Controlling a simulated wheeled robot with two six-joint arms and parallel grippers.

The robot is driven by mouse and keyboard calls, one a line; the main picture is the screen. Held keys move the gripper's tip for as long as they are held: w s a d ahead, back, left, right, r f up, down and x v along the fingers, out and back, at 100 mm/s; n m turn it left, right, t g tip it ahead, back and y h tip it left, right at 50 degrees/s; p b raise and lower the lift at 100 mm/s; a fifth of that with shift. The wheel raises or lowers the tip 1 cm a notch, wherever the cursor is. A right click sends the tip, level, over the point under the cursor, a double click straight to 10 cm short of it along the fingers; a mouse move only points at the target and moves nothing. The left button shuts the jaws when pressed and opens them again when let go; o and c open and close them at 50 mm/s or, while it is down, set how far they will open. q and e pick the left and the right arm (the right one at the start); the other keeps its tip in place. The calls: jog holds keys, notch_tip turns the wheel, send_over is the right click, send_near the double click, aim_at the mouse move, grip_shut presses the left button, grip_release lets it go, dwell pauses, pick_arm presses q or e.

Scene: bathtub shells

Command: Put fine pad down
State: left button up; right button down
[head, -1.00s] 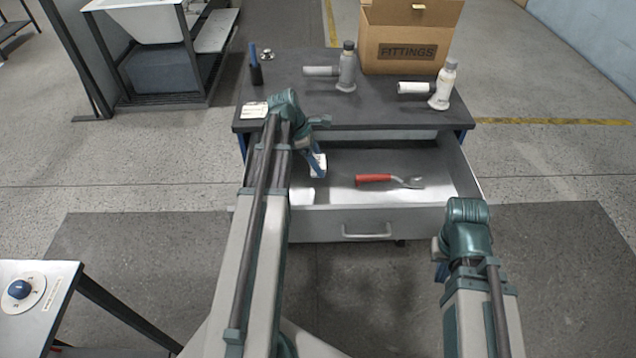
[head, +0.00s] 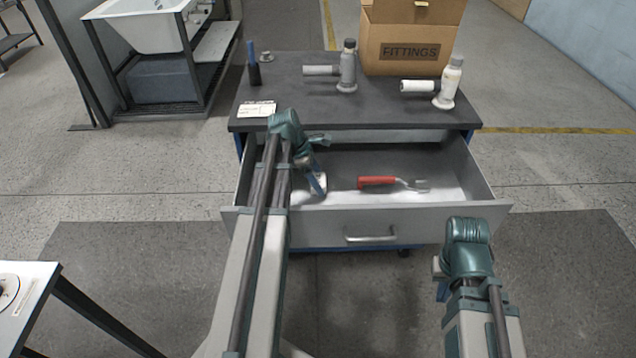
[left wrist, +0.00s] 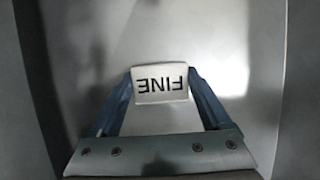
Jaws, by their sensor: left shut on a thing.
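The fine pad (left wrist: 161,84) is a small white block marked "FINE", which reads upside down in the left wrist view. My left gripper (left wrist: 160,92) is shut on it, one blue finger on each side. In the head view my left gripper (head: 318,185) reaches into the open drawer (head: 345,222), at its left part, and the pad is mostly hidden there. I cannot tell whether the pad touches the drawer floor. My right gripper (head: 440,280) is at the lower right, in front of the drawer; its fingers are mostly hidden behind the arm.
A red-handled tool (head: 378,182) lies in the drawer, right of my left gripper.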

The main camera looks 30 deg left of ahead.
pick_arm(q)
jog(key=o, duration=1)
jog(key=shift+f, duration=0.1)
jog(key=shift+f+b, duration=0.1)
jog(key=shift+b, duration=0.2)
jog(key=p+v, duration=1.3)
jog(key=v, duration=0.1)
jog(key=shift+w, duration=0.15)
